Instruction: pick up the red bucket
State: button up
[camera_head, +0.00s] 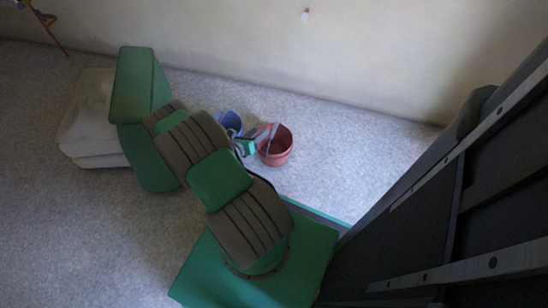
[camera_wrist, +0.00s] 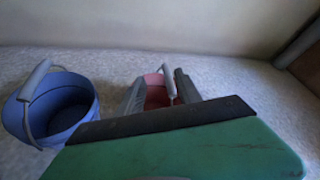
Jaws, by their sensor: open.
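The red bucket (camera_head: 275,147) stands on the floor near the wall, with a grey handle across its opening. In the wrist view the red bucket (camera_wrist: 156,91) shows behind my gripper, partly hidden by it. My gripper (camera_head: 262,137) is open and reaches the bucket's left rim in the head view. In the wrist view the fingers of my gripper (camera_wrist: 158,90) stand apart, with the bucket and its grey handle seen between them. I cannot tell whether they touch it.
A blue bucket (camera_head: 230,122) stands close to the left of the red one, partly hidden by my arm; it also shows in the wrist view (camera_wrist: 84,100). Pale stacked bags (camera_head: 88,125) lie further left. The plaster wall (camera_head: 350,60) rises behind. Floor right of the red bucket is clear.

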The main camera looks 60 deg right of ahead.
aim_at(274, 130)
jog(key=s+d+f+b, duration=0.1)
jog(key=d+f, duration=0.1)
jog(key=s+d+f+n+b, duration=0.1)
jog(key=d, duration=0.2)
jog(key=s+d+f+n+b, duration=0.1)
jog(key=d+f, duration=0.1)
jog(key=shift+s+d+f+h, duration=0.15)
jog(key=shift+s+f+h, duration=0.15)
jog(key=shift+s+f, duration=0.1)
jog(key=shift+r, duration=0.1)
jog(key=shift+c, duration=0.5)
grip_shut()
dwell(0.4)
